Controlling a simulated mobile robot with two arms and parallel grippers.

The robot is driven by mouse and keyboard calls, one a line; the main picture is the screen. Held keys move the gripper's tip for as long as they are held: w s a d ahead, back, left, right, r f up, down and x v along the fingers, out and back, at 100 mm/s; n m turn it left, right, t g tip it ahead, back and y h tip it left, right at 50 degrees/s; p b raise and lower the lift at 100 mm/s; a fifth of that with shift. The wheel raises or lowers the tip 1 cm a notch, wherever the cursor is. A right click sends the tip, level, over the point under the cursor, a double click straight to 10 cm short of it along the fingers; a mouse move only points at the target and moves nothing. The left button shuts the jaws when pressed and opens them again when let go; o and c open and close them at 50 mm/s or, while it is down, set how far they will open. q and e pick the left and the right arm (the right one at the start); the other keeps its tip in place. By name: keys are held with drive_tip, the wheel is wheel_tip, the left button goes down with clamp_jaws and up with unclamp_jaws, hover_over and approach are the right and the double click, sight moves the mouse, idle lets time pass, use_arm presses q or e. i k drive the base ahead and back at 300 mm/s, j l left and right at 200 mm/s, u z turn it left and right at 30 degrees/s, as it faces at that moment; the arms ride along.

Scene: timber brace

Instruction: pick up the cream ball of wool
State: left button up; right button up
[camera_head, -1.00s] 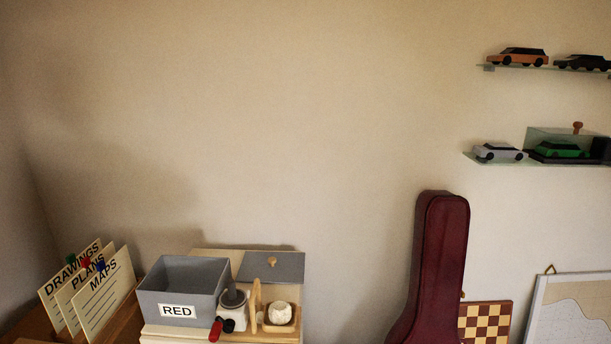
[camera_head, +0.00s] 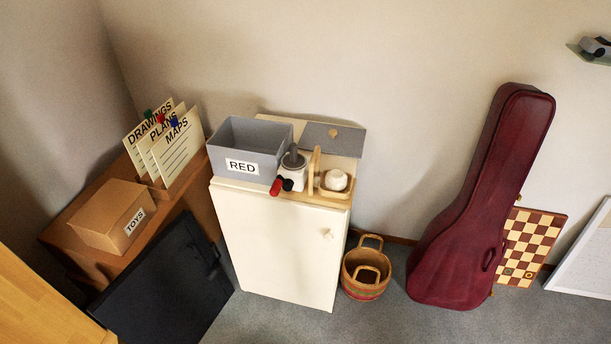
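A small cream, roundish thing (camera_head: 336,180), which looks like the cream ball of wool, sits in a small wooden holder (camera_head: 325,193) with an upright handle. The holder stands on top of a cream cabinet (camera_head: 280,243), near its front right. At this size I cannot make out strands of wool. Neither of my grippers shows in the view.
A grey bin marked RED (camera_head: 242,166), a white device with a dark top (camera_head: 293,172) and a grey panel (camera_head: 334,138) share the cabinet top. A basket (camera_head: 366,272) and a red instrument case (camera_head: 480,205) stand to the right. Grey carpet (camera_head: 270,322) lies in front.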

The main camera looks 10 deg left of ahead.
sight(335, 178)
drive_tip(key=i+j+u, duration=0.15)
drive_tip(key=i, duration=0.35)
drive_tip(key=i+j+u, duration=0.15)
drive_tip(key=i+j, duration=0.15)
drive_tip(key=i, duration=0.2)
drive_tip(key=i+j+u, duration=0.15)
drive_tip(key=i, duration=0.4)
drive_tip(key=k+l+z, duration=0.1)
drive_tip(key=l+z, duration=0.4)
drive_tip(key=l+u, duration=0.9)
drive_tip(key=u, duration=0.15)
